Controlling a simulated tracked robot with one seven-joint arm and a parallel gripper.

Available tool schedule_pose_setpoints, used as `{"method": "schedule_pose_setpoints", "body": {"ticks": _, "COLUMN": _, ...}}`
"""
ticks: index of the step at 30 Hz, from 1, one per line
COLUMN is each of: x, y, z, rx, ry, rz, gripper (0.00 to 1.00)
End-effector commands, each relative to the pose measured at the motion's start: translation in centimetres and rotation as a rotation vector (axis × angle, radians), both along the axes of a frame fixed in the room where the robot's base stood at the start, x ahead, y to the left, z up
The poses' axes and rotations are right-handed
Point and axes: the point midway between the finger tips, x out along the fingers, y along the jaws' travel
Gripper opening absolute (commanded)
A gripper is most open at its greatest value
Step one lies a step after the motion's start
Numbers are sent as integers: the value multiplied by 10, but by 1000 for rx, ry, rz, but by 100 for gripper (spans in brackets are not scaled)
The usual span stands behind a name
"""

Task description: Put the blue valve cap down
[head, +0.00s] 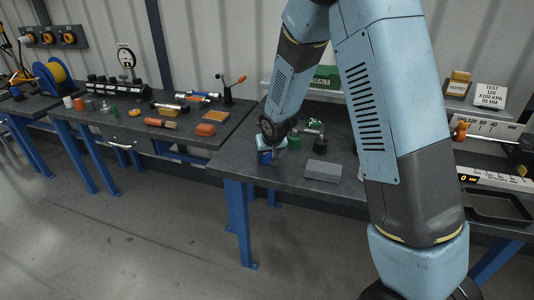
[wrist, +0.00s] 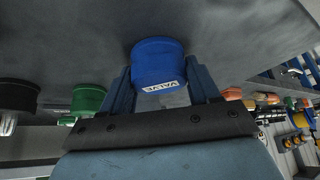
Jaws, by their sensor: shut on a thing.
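The blue valve cap (wrist: 158,58) is between the two fingers of my gripper (wrist: 160,88) in the wrist view. Its white VALVE label shows upside down there. My gripper is shut on the cap's sides. In the head view the blue cap (head: 264,157) is low over the front left part of the middle table, under my gripper (head: 268,148). The cap's far end is at or very near the dark tabletop; I cannot tell whether it touches.
A green cap (head: 294,141) and a black part (head: 320,145) stand right of my gripper. A grey block (head: 322,171) lies on the middle table (head: 238,160), whose front left edge is close to the cap.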

Motion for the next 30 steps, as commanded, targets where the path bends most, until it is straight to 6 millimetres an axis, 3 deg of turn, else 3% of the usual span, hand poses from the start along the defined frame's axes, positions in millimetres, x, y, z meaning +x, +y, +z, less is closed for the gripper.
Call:
{"method": "schedule_pose_setpoints", "body": {"ticks": 8, "x": 0, "y": 0, "z": -1, "rx": 0, "ry": -1, "rz": 0, "gripper": 24}}
{"method": "schedule_pose_setpoints", "body": {"ticks": 9, "x": 0, "y": 0, "z": -1, "rx": 0, "ry": 0, "rz": 0, "gripper": 62}}
{"method": "schedule_pose_setpoints", "body": {"ticks": 17, "x": 0, "y": 0, "z": -1, "rx": 0, "ry": 0, "rz": 0, "gripper": 87}}
{"method": "schedule_pose_setpoints", "body": {"ticks": 30, "x": -4, "y": -2, "z": 10, "rx": 1, "ry": -2, "rz": -1, "gripper": 87}}
